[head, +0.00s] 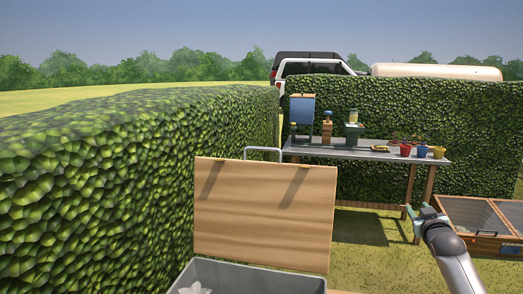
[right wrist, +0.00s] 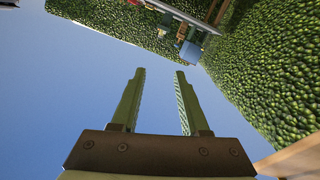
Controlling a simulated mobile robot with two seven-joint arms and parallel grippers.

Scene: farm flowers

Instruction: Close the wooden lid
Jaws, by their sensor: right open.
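The wooden lid (head: 265,215) stands raised, nearly upright, behind a grey bin (head: 262,278) at the bottom of the head view. Part of the bin's inside shows, with something white in it. My right gripper (head: 428,213) is to the right of the lid in the head view, apart from it. In the right wrist view my right gripper (right wrist: 160,75) shows two green fingers spread apart with nothing between them. A wooden edge (right wrist: 295,160) shows at the lower right of that view; I cannot tell whether it is the lid. My left gripper is not in view.
A tall hedge (head: 110,180) runs along the left. A work table (head: 340,154) with several pots and containers stands behind the lid. A low wooden frame with glass panels (head: 478,214) lies at the right. Grass is open between the lid and the table.

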